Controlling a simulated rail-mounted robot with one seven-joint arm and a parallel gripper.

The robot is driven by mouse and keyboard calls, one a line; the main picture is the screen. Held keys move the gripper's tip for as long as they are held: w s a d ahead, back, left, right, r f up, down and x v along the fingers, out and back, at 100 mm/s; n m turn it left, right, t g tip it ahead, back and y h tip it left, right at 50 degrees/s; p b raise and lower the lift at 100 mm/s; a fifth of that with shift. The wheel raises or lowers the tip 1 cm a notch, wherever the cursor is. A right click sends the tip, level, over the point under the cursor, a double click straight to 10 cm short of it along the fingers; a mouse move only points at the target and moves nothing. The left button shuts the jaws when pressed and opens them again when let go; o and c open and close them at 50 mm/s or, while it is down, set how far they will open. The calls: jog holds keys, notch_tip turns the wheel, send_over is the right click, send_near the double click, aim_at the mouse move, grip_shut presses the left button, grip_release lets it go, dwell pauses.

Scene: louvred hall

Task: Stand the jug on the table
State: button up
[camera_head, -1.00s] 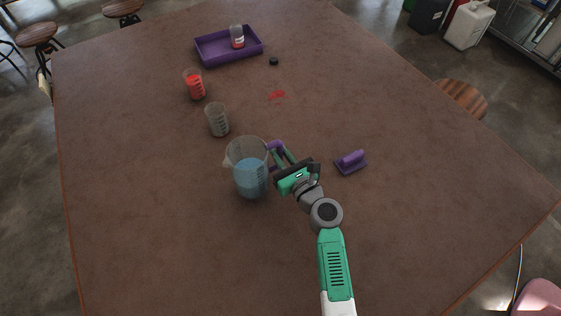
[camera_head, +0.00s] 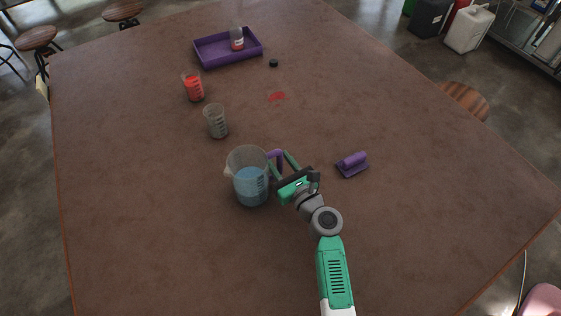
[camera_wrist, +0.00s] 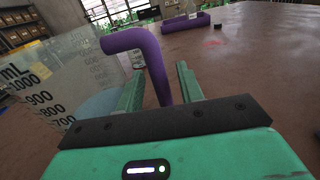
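The jug (camera_head: 247,185) is clear, with a purple handle (camera_head: 275,155) and blue liquid inside. It stands upright, apparently on the brown table (camera_head: 150,230), near the middle. In the wrist view the jug's marked wall (camera_wrist: 50,85) fills the left side, and its purple handle (camera_wrist: 153,62) runs down between my fingers. My gripper (camera_head: 283,166) is at the handle, right of the jug. In the wrist view my gripper (camera_wrist: 162,90) has one finger on each side of the handle, with a visible gap at both. The handle's lower end is hidden behind my gripper.
A grey beaker (camera_head: 216,121) and a beaker of red liquid (camera_head: 193,88) stand behind the jug. A purple tray (camera_head: 212,54) holds a small bottle (camera_head: 236,39). A black cap (camera_head: 273,63), red spill (camera_head: 277,96) and purple block-like tool (camera_head: 352,165) lie rightward. The table front is clear.

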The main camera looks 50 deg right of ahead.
jog(key=p+v, duration=0.1)
jog(key=v, duration=1.1)
jog(key=shift+p, duration=0.3)
